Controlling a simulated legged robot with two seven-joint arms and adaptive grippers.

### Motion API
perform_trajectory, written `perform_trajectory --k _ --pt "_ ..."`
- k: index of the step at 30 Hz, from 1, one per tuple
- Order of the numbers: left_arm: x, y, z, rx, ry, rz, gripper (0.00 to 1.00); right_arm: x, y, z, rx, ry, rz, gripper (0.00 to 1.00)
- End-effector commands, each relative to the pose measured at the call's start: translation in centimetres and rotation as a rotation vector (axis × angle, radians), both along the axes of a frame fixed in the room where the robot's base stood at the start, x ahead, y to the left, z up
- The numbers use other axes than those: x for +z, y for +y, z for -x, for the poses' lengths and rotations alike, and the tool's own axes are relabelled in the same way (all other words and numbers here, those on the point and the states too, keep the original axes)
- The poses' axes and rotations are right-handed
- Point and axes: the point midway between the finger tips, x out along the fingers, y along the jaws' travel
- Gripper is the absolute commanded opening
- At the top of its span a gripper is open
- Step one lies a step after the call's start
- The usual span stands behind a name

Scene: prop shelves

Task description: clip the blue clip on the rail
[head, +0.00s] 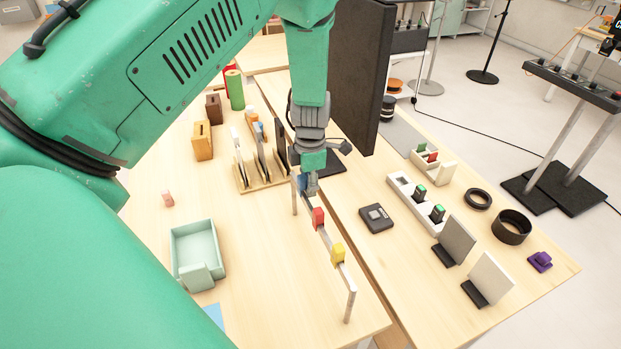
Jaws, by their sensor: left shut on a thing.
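My left gripper (311,188) points down at the far end of the rail and is shut on the blue clip (303,183). Only a small blue part of the clip shows beside the fingers. The rail (328,236) is a thin bar on metal posts that slants from the middle of the table toward the front right. A red clip (318,218) and a yellow clip (338,252) sit on it. The blue clip is at or just over the rail's far end; I cannot tell whether it touches. My right gripper is not in view.
A wooden rack (262,184) with upright plates stands close behind the rail. A dark monitor-like panel (357,75) rises behind the gripper. A pale green bin (198,252) is at left. A black and grey box (376,217) lies right of the rail.

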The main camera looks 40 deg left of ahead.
Motion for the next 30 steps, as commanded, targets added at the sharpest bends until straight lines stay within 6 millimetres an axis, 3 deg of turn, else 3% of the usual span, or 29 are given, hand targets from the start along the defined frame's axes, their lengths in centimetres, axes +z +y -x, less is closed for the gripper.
perform_trajectory --k 30 --pt "-0.57 0.00 0.26 -0.001 0.003 0.001 0.01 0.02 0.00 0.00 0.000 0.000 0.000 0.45"
